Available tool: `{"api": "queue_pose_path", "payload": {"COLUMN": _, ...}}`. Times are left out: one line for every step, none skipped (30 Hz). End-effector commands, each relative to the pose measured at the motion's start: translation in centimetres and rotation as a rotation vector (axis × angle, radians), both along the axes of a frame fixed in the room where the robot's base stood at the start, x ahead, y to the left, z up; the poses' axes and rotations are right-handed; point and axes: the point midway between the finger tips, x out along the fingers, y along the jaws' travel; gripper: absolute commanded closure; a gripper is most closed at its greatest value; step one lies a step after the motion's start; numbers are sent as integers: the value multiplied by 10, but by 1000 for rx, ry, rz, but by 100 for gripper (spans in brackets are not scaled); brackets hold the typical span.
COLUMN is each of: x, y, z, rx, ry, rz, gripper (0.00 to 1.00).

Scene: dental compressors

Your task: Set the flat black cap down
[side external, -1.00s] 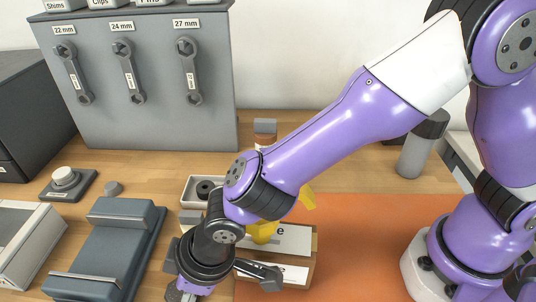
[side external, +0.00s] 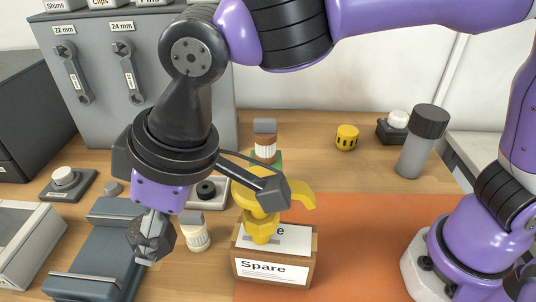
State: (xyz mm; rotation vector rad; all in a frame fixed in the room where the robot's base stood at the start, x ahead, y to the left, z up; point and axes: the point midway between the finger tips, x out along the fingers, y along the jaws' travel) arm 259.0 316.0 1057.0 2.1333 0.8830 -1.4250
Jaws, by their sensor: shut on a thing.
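My gripper (side external: 150,242) points down above the blue-grey stand (side external: 102,245) at the left front. It is seen from the side and is shut; what it holds is hidden by or blends with its dark fingers, so the flat black cap does not show clearly. A dark bracket with a block on its end sticks out from my wrist to the right. A round black piece with a hole (side external: 206,190) lies in a small pale tray (side external: 222,203) behind the gripper.
A box labelled Spare (side external: 272,270) with a yellow piece (side external: 262,222) stands right of the gripper. A pale jar (side external: 195,237) is close to it. An amber bottle (side external: 265,150), yellow ring (side external: 347,137) and grey cylinder (side external: 422,142) stand behind. The orange mat (side external: 370,240) is largely clear.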

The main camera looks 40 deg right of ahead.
Motion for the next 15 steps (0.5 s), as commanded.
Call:
{"api": "queue_pose_path", "payload": {"x": 0, "y": 1, "z": 7, "rx": 2, "ry": -2, "rz": 1, "gripper": 83}}
{"api": "queue_pose_path", "payload": {"x": 0, "y": 1, "z": 11, "rx": 1, "ry": -2, "rz": 1, "gripper": 83}}
{"api": "queue_pose_path", "payload": {"x": 0, "y": 1, "z": 16, "rx": 3, "ry": -2, "rz": 1, "gripper": 83}}
{"api": "queue_pose_path", "payload": {"x": 0, "y": 1, "z": 20, "rx": 2, "ry": -1, "rz": 1, "gripper": 83}}
{"api": "queue_pose_path", "payload": {"x": 0, "y": 1, "z": 24, "rx": 3, "ry": -2, "rz": 1, "gripper": 83}}
{"api": "queue_pose_path", "payload": {"x": 0, "y": 1, "z": 30, "rx": 3, "ry": -2, "rz": 1, "gripper": 83}}
{"api": "queue_pose_path", "payload": {"x": 0, "y": 1, "z": 35, "rx": 4, "ry": -3, "rz": 1, "gripper": 83}}
{"api": "queue_pose_path", "payload": {"x": 0, "y": 1, "z": 40, "rx": 4, "ry": -3, "rz": 0, "gripper": 83}}
{"api": "queue_pose_path", "payload": {"x": 0, "y": 1, "z": 49, "rx": 4, "ry": -3, "rz": 0, "gripper": 83}}
{"api": "queue_pose_path", "payload": {"x": 0, "y": 1, "z": 52, "rx": 3, "ry": -2, "rz": 0, "gripper": 83}}
{"api": "queue_pose_path", "payload": {"x": 0, "y": 1, "z": 55, "rx": 2, "ry": -2, "rz": 0, "gripper": 83}}
{"api": "queue_pose_path", "payload": {"x": 0, "y": 1, "z": 61, "rx": 3, "ry": -2, "rz": 1, "gripper": 83}}
{"api": "queue_pose_path", "payload": {"x": 0, "y": 1, "z": 65, "rx": 3, "ry": -2, "rz": 1, "gripper": 83}}
{"api": "queue_pose_path", "payload": {"x": 0, "y": 1, "z": 69, "rx": 3, "ry": -1, "rz": 0, "gripper": 83}}
{"api": "queue_pose_path", "payload": {"x": 1, "y": -2, "z": 73, "rx": 3, "ry": 0, "rz": -9, "gripper": 83}}
